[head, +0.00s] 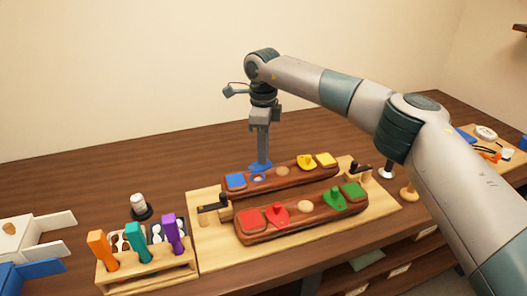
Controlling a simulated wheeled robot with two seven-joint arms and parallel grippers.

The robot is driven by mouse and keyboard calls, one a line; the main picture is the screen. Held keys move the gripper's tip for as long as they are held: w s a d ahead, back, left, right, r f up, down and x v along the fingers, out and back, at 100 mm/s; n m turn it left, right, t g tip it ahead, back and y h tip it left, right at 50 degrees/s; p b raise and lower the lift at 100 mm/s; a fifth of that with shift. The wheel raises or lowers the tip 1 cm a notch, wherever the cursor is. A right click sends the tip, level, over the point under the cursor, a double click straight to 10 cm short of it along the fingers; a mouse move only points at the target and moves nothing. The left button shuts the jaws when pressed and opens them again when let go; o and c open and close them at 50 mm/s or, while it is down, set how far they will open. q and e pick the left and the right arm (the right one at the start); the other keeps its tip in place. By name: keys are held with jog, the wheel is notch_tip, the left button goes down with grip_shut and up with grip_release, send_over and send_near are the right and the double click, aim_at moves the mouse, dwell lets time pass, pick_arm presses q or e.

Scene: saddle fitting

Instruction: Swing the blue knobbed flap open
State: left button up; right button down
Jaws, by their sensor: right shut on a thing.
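The blue knobbed flap (258,167) is at the rear wooden bar (307,183), just right of a blue square block (235,181). A pale round spot on the bar shows just in front of the flap. My right gripper (263,162) comes straight down from above and is shut on the flap's knob, which its fingers hide. How far the flap is turned is hard to tell at this size. My left gripper is not in view.
The front bar (303,222) carries red and green blocks and knobbed flaps. A yellow flap (306,161) and yellow block sit at the rear bar's right end. Both bars rest on a light wooden board (215,258). A rack (150,275) with orange, teal and purple handles stands left.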

jog(key=shift+r, duration=0.1)
jog(key=c, duration=1.7)
grip_release()
